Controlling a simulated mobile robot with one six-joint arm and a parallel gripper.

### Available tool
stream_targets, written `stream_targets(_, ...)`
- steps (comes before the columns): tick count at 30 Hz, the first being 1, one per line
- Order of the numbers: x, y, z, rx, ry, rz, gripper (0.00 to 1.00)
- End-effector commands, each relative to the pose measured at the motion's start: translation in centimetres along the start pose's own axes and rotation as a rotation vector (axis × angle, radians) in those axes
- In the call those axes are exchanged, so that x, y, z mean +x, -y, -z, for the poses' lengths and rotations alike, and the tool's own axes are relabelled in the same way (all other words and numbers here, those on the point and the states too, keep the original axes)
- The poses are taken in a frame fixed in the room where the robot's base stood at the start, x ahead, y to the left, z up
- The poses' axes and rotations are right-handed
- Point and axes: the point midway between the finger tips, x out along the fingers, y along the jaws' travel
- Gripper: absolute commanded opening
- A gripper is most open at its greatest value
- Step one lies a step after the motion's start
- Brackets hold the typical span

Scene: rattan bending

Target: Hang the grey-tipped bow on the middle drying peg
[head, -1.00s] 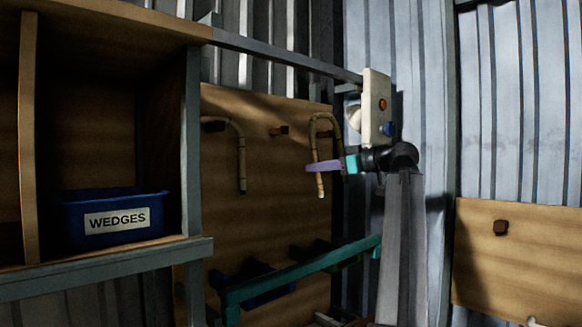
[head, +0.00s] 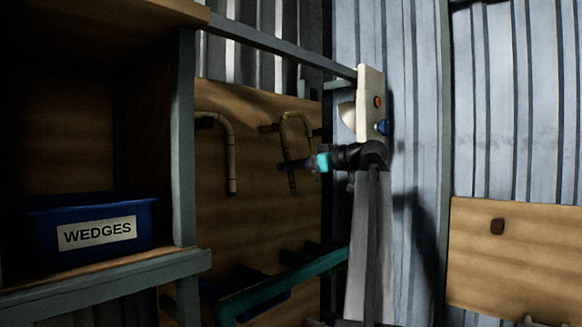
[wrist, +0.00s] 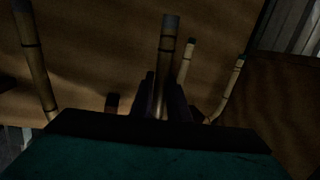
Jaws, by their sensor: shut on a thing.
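My gripper (head: 292,165) is shut on one leg of a hooked rattan bow (head: 285,135), its bend at the top. In the wrist view my gripper (wrist: 163,100) has the held leg (wrist: 168,45) between its dark fingers; its end is grey. The middle peg (head: 266,128) is a short dark block on the wooden board, just left of the bow's bend in the head view. I cannot tell the depth gap between them. A dark peg (wrist: 112,102) shows left of the fingers in the wrist view.
Another bow (head: 232,160) hangs on the left peg (head: 205,121). Its leg (wrist: 38,75) seems to show at the wrist view's left. A shelf with a blue WEDGES bin (head: 40,240) stands left.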

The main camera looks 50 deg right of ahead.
Motion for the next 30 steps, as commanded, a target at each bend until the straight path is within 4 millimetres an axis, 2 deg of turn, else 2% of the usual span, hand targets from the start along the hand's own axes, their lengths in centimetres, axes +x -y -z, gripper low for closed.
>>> stream_targets(11, 0.5, -0.3, 0.1, 0.0, -0.001, -0.003, 0.0)
stream_targets(30, 3.3, -1.0, 0.1, 0.0, 0.0, -0.004, 0.0)
